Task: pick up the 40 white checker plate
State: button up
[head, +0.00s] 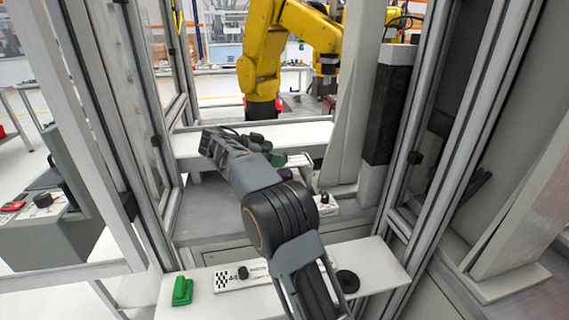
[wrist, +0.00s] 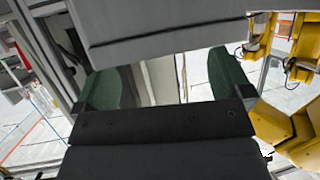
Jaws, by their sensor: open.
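A white plate with a black-and-white checker patch and a black knob (head: 254,274) lies on the front white shelf in the head view; its number is too small to read surely. Another white plate (head: 299,160) shows on the rear shelf, just right of my gripper and partly hidden by it. A third white plate (head: 326,206) with a dark knob lies lower, right of my arm. I cannot tell which is number 40. My gripper (head: 267,148) is over the rear shelf. In the wrist view its green fingers (wrist: 167,82) stand wide apart with nothing held between them.
A green block (head: 182,291) and a black round piece (head: 347,281) sit on the front shelf (head: 385,262). Metal frame posts stand on both sides. A yellow robot arm (head: 262,62) stands behind the rear shelf (head: 190,148). My arm covers the middle.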

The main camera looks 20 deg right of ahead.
jog(key=shift+x, duration=2.2)
jog(key=shift+s+f, duration=0.15)
jog(key=shift+c, duration=0.3)
jog(key=c, duration=1)
